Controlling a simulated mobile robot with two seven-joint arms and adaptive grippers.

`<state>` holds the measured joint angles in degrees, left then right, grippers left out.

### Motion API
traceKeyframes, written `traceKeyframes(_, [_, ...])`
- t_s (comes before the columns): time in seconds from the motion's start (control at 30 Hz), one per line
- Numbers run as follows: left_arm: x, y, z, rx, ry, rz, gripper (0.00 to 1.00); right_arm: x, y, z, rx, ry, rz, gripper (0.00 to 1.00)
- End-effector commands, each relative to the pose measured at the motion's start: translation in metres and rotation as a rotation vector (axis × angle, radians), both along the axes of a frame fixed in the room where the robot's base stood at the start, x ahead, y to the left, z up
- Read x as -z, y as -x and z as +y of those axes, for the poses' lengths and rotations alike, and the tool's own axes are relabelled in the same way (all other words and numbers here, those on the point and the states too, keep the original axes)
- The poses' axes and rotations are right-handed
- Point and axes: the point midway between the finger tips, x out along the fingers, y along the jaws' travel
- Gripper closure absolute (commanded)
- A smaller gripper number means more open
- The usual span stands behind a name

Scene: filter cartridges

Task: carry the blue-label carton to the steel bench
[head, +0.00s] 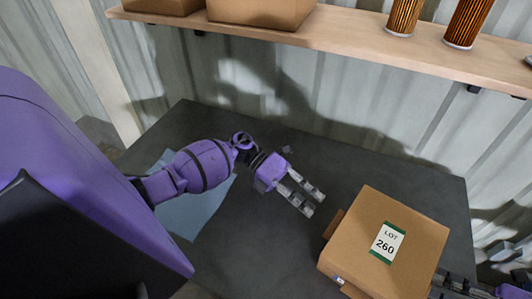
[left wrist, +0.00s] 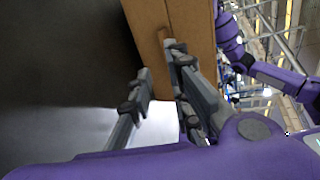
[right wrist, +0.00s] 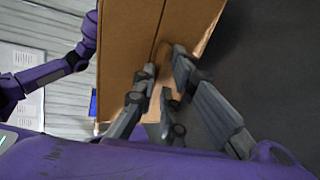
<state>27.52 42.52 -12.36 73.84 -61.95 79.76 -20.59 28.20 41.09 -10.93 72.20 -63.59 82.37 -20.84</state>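A brown carton (head: 375,220) sits on the right part of a dark table (head: 300,160). The carton shows in the left wrist view (left wrist: 198,30) and right wrist view (right wrist: 125,50). A brown tab sticks out from its side. My left gripper (head: 313,203) is open and empty, just left of the carton. My right gripper (head: 447,284) is at the carton's lower right, mostly cut off. In the right wrist view its fingers are apart near a tab; contact is unclear.
A wooden shelf (head: 340,32) above the table carries boxes (head: 262,12) and pleated orange filter cartridges (head: 404,16). A light blue mat (head: 205,208) lies on the table's left, partly under my left arm. The table's back middle is clear.

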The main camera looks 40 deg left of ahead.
Motion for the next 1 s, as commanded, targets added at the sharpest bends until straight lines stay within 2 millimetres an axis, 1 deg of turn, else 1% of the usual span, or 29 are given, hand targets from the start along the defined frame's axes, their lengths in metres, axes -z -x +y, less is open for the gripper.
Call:
traceKeyframes(0.03, [0.0000,0.0000,-0.0003,0.000,0.000,0.000,0.82,-0.0007,-0.0001,0.0006,-0.001,-0.002,-0.001,0.80])
traceKeyframes(0.1, [-0.0001,0.0000,-0.0004,0.000,0.000,0.000,0.82,-0.0008,-0.0001,0.0009,-0.001,-0.003,-0.001,0.74])
traceKeyframes(0.5, [-0.0001,0.0001,-0.0008,0.001,0.000,0.000,0.82,-0.0013,-0.0001,0.0017,-0.002,-0.004,0.000,0.74])
traceKeyframes(0.57, [-0.0001,0.0001,-0.0008,0.001,0.000,0.000,0.76,-0.0013,-0.0001,0.0017,-0.002,-0.004,0.000,0.74])
traceKeyframes(0.73, [-0.0001,0.0001,-0.0008,0.001,0.000,0.000,0.54,-0.0014,-0.0002,0.0018,-0.002,-0.005,0.000,0.74])
traceKeyframes(0.77, [-0.0001,0.0001,-0.0008,0.001,0.000,0.000,0.51,-0.0014,-0.0002,0.0018,-0.002,-0.005,0.000,0.74])
traceKeyframes(1.0, [-0.0001,0.0001,-0.0008,0.001,0.000,0.000,0.51,-0.0014,-0.0001,0.0018,-0.002,-0.005,0.000,0.74])
